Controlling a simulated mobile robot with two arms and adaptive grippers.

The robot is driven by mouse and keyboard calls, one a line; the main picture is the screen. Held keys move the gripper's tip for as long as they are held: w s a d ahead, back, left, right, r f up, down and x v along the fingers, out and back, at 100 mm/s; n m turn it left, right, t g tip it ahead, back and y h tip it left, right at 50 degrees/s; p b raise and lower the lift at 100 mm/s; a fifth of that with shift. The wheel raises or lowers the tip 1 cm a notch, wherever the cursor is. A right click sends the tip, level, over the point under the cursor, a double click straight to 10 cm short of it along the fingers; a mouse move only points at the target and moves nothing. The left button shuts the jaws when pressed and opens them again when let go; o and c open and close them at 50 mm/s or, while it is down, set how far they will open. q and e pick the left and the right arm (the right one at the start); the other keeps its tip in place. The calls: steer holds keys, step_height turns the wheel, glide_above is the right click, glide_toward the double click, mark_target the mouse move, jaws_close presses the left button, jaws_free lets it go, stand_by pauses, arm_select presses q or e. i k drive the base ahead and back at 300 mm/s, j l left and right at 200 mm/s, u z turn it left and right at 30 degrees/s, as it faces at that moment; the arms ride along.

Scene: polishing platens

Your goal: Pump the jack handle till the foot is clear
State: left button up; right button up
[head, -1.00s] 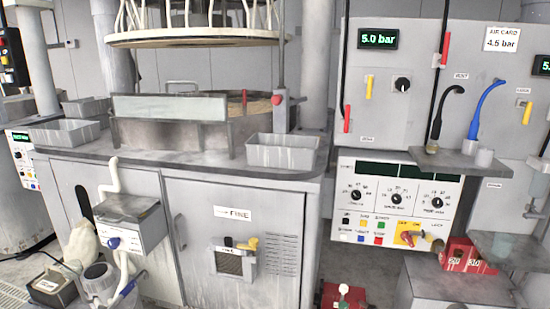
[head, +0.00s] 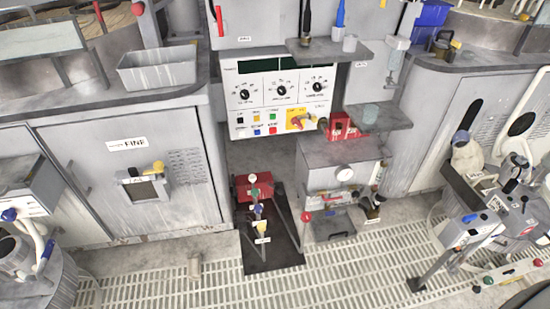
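A red unit (head: 262,184) stands on the floor between the grey cabinets, at the back of a dark mat or plate (head: 272,258). It looks like the jack or its pump, but I cannot be sure. Small white, green and other coloured knobs stand at its front, above a pale tag (head: 262,240) on the dark plate. I cannot tell which part is the jack handle. No foot can be made out, so I cannot tell whether one touches the floor. Neither of my grippers is in view.
The grey FINE cabinet (head: 95,185) stands left of the unit. A grey box cabinet (head: 335,155) with a red knob (head: 307,217) stands right. White floor grating (head: 180,290) runs across the front. Jointed white equipment (head: 515,155) crowds the right side.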

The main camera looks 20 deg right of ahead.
mark_target(280, 191)
steer(key=i+j+z, duration=0.1)
steer(key=z, duration=0.25)
steer(key=j+z, duration=0.25)
steer(key=z, duration=0.15)
